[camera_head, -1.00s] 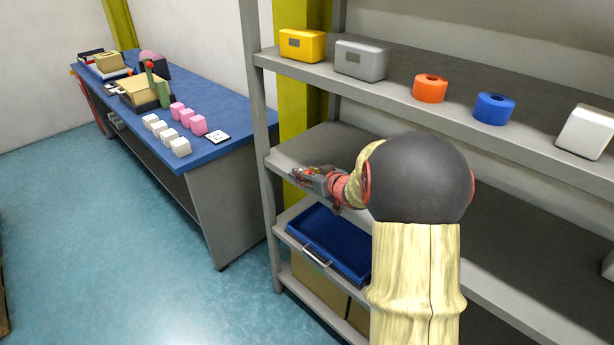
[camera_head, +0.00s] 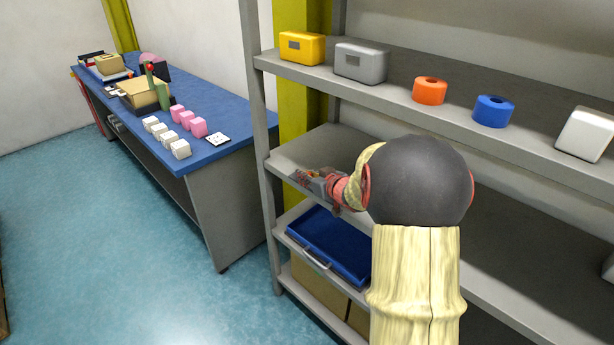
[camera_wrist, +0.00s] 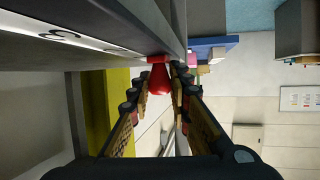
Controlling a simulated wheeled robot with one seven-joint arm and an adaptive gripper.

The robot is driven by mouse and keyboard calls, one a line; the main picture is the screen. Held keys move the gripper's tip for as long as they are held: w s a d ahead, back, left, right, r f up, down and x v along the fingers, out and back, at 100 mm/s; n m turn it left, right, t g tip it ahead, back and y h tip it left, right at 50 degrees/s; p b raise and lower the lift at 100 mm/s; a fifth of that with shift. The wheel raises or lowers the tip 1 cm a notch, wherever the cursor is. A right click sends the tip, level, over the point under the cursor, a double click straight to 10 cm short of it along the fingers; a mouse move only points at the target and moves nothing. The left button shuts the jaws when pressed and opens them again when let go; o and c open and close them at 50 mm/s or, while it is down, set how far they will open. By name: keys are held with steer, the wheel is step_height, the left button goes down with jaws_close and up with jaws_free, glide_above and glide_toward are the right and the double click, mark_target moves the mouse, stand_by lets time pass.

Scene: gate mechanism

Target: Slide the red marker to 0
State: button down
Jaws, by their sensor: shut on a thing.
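The red marker (camera_wrist: 160,78) hangs below the edge of a grey shelf in the wrist view. It sits between the two fingers of my gripper (camera_wrist: 157,88), which is shut on it. A white scale strip (camera_wrist: 75,35) with dark figures runs along the shelf edge to the left of the marker. One curved figure shows on it, but I cannot read it surely. In the head view my gripper (camera_head: 314,183) is at the left end of the middle shelf (camera_head: 310,150). My own arm hides much of that shelf, and the scale cannot be made out there.
The grey rack's upright (camera_head: 262,140) stands just left of my gripper. A blue case (camera_head: 330,243) lies on the shelf below. The upper shelf holds a yellow box (camera_head: 302,47) and other items. A blue table (camera_head: 222,110) with several blocks stands at the left.

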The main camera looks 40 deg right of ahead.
mark_target(296, 177)
stand_by(0.4)
steer(key=shift+w+a+r+p, duration=0.1)
steer(key=shift+w+p, duration=0.5)
steer(key=shift+w, duration=0.75)
steer(key=shift+w+a+p, duration=0.1)
steer(key=shift+w+p, duration=0.5)
steer(key=shift+w, duration=0.7)
steer(key=c, duration=1.6)
jaws_free()
steer(key=v, duration=1.1)
steer(key=shift+s+r, duration=0.15)
steer(key=shift+s, duration=0.25)
